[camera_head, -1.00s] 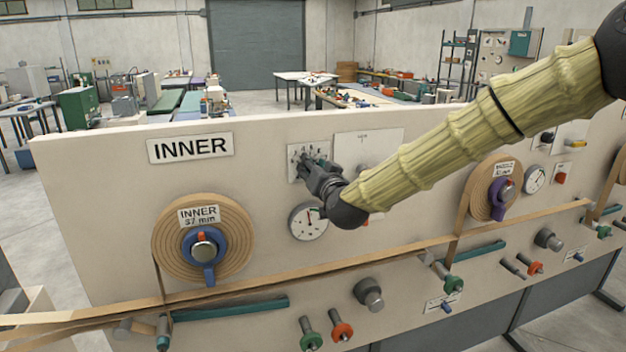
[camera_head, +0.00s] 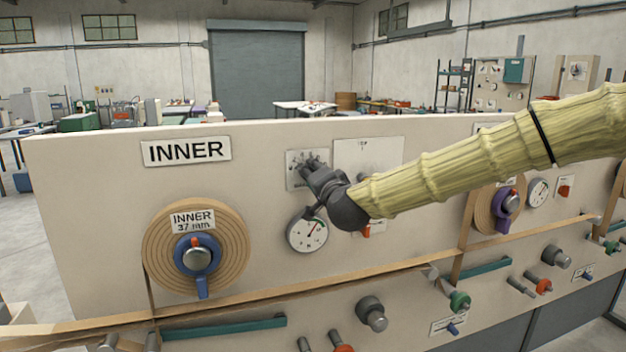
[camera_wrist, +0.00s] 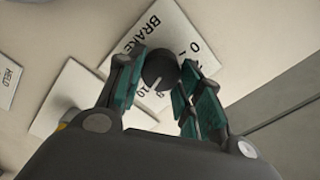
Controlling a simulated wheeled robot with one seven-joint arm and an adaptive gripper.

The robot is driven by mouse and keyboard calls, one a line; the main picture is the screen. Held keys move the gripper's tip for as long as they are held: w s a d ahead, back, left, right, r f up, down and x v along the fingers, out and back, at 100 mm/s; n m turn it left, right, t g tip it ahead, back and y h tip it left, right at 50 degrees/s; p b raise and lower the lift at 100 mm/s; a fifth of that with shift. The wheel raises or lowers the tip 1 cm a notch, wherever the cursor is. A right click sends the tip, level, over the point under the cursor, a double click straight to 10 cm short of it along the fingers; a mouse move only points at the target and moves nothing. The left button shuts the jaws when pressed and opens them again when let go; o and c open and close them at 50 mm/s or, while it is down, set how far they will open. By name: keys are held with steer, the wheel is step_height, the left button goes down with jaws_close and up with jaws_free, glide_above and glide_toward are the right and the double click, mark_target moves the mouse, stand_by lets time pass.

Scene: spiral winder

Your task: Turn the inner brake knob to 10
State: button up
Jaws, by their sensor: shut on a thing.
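The inner brake knob (camera_wrist: 160,70) is a dark round knob with a light pointer line, seen in the wrist view between my fingers. It sits on a white brake plate (camera_wrist: 178,25) with black numbers, partly covered by my fingers. The pointer line aims toward the lower left of the wrist view, near a partly hidden "10". My gripper (camera_wrist: 158,84) is shut on the knob. In the head view my gripper (camera_head: 318,172) reaches the dial plate (camera_head: 294,182) right of the INNER sign, and hides the knob there.
The INNER sign (camera_head: 186,151) and the brown inner roll (camera_head: 160,262) are to the left. A round gauge (camera_head: 308,236) sits just below my gripper. Brown strip runs across the panel below.

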stand_by(0.4)
steer(key=o, duration=1)
steer(key=shift+d, duration=0.1)
steer(key=shift+o, duration=0.2)
steer(key=v, duration=1.2)
